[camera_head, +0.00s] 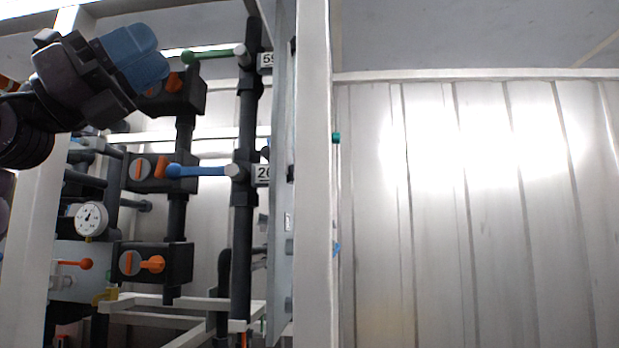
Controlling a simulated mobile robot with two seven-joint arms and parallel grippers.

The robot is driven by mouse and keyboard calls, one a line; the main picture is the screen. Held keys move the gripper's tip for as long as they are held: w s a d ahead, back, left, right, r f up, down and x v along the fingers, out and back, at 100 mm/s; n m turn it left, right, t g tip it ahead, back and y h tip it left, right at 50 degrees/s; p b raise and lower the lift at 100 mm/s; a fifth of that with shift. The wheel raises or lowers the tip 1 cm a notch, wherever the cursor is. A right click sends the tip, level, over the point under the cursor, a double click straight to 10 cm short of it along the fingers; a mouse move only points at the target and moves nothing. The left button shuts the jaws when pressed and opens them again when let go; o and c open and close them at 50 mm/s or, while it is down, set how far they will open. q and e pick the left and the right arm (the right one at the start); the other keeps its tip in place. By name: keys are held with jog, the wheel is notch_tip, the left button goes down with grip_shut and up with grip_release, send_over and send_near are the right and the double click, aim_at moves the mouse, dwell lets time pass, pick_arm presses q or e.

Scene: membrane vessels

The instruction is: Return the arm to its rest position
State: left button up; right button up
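My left gripper (146,56) is at the upper left, on a dark arm that comes in from the left edge. Its blue fingers lie close together and appear shut, with nothing visible between them. It is in front of the upper valve (188,92) and hides part of that valve and its orange handle (173,82). I cannot tell whether it touches them. My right gripper is not in view.
Dark pipes carry a green lever (210,55), a blue lever (200,171), a lower orange-handled valve (152,264) and a gauge (90,219). A white post (316,200) stands right of them. The area before the metal wall (480,220) looks clear.

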pick_arm(q)
jog(key=w+a+f+n+t+y, duration=0.2)
jog(key=w+f+n+t+y, duration=0.4)
jog(key=f+n, duration=0.5)
jog(key=w+a+f+n+t+y, duration=0.2)
jog(key=w+f+n+t+y, duration=0.2)
jog(key=w+f+n+t, duration=0.5)
jog(key=w+a+f+n+t+y, duration=0.2)
jog(key=w+f+n+t+y, duration=0.25)
jog(key=f+n, duration=0.85)
notch_tip(320, 180, down, 15)
jog(key=w+a+n+g+y, duration=0.1)
jog(key=n+g+y, duration=0.1)
jog(key=n+y, duration=0.4)
jog(key=s+f+n+g+y, duration=0.1)
jog(key=s+f+n+g, duration=0.4)
jog(key=f, duration=0.9)
jog(key=s+f+n+g+y, duration=0.1)
jog(key=s+f+n+y, duration=0.15)
jog(key=s+f, duration=0.75)
jog(key=s+f+n+g+y, duration=0.1)
jog(key=s+f+n+g, duration=0.3)
jog(key=s+f, duration=1.3)
notch_tip(320, 180, down, 3)
jog(key=shift+s+a+f+g, duration=0.2)
jog(key=shift+s+a+g, duration=0.25)
jog(key=shift+g, duration=0.1)
